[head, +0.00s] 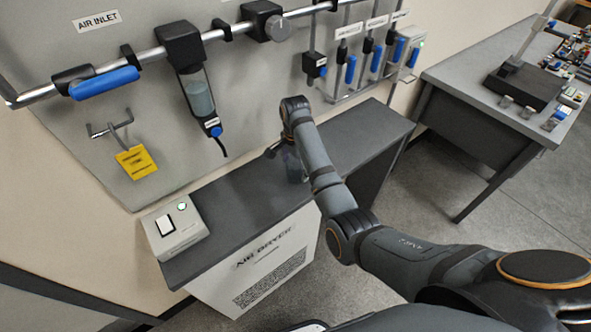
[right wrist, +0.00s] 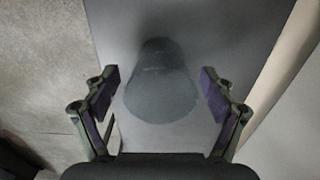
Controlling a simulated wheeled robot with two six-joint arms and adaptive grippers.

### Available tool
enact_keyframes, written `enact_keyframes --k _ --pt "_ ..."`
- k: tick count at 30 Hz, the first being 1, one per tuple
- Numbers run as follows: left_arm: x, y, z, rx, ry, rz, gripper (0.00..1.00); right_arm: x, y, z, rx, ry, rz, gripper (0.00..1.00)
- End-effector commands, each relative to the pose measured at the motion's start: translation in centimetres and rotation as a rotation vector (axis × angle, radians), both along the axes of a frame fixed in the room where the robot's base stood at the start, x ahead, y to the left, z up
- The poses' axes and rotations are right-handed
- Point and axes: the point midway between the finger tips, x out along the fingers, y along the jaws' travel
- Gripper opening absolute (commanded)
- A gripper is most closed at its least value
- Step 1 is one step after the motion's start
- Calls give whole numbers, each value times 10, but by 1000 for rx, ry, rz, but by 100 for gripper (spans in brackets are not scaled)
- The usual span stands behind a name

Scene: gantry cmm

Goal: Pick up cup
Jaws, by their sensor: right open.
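The cup (right wrist: 160,90) is a dark grey, rounded vessel on the grey cabinet top (right wrist: 205,40). In the right wrist view it lies between the two spread fingers of my right gripper (right wrist: 160,95), with a visible gap on each side. In the head view my right gripper (head: 282,153) is low over the cabinet top, largely behind my own arm. A bluish part of the cup (head: 294,170) shows beside my forearm there; the rest is hidden. My left gripper is out of view.
A box with a white switch (head: 174,227) sits at the cabinet's left end. The wall panel behind carries a pipe (head: 145,56), a filter bowl (head: 198,92) and a yellow tag (head: 137,162). A separate table (head: 475,75) stands right. The cabinet top right of my arm is clear.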

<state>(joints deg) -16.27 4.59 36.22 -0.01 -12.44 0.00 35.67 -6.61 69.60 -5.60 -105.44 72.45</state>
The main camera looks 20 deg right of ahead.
Motion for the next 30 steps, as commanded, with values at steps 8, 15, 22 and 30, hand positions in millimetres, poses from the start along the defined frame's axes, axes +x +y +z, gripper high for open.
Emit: enact_keyframes --k 8,15,22,30 --pt "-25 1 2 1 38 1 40 0 -1 -25 0 -1 1 84" --pt "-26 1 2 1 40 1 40 0 -1 -25 0 -1 0 70" --pt "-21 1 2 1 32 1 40 0 -1 -25 0 -1 1 39" --pt "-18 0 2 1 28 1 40 0 -1 -25 0 -1 1 26"
